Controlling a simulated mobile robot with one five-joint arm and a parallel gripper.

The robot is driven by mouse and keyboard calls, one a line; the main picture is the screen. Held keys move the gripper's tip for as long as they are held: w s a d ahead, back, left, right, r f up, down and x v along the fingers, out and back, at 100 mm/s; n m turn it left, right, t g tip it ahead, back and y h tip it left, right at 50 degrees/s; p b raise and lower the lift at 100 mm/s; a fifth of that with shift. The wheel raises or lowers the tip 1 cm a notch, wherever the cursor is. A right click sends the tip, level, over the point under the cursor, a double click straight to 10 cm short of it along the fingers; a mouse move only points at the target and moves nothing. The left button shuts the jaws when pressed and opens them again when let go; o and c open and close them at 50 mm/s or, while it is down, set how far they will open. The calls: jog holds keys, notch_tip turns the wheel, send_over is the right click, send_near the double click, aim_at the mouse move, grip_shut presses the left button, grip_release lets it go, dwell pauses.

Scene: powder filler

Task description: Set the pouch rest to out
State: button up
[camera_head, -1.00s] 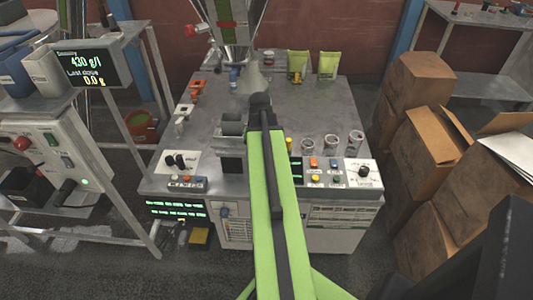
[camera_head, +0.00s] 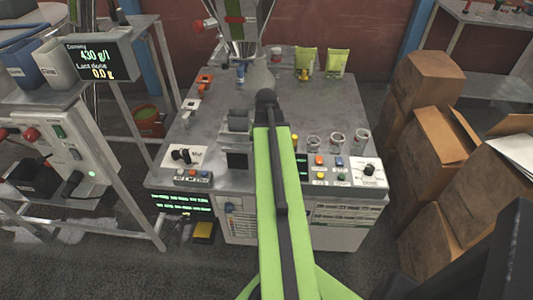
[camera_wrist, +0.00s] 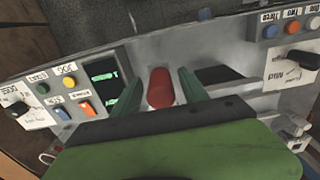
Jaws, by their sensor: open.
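In the wrist view a red rounded handle (camera_wrist: 160,88) stands at the front of the machine, between the two green fingers of my gripper (camera_wrist: 160,92). The fingers are apart, one on each side of it. Whether they touch it cannot be told. No readable label shows whether this handle is the pouch rest or which setting it has. In the head view my green arm hides the gripper and the handle. The machine top (camera_head: 285,110) lies behind and around the arm.
A button panel with a small green-lit display (camera_wrist: 103,80) is left of the fingers in the wrist view. A panel with a black knob (camera_wrist: 303,59) is at right. In the head view cups (camera_head: 313,143), green pouches (camera_head: 306,60) and cardboard boxes (camera_head: 430,90) stand at right.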

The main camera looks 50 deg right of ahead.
notch_tip(320, 180, up, 17)
jog(key=p, duration=1.6)
jog(key=shift+p, duration=0.4)
jog(key=w+a+n, duration=0.3)
jog(key=w+a, duration=0.3)
jog(key=a, duration=0.5)
jog(key=w+a+n, duration=0.2)
jog(key=w+a, duration=0.5)
jog(key=a, duration=0.3)
jog(key=a+n, duration=0.5)
jog(key=a, duration=1.4)
jog(key=shift+a+n, duration=0.35)
jog(key=shift+n, duration=0.05)
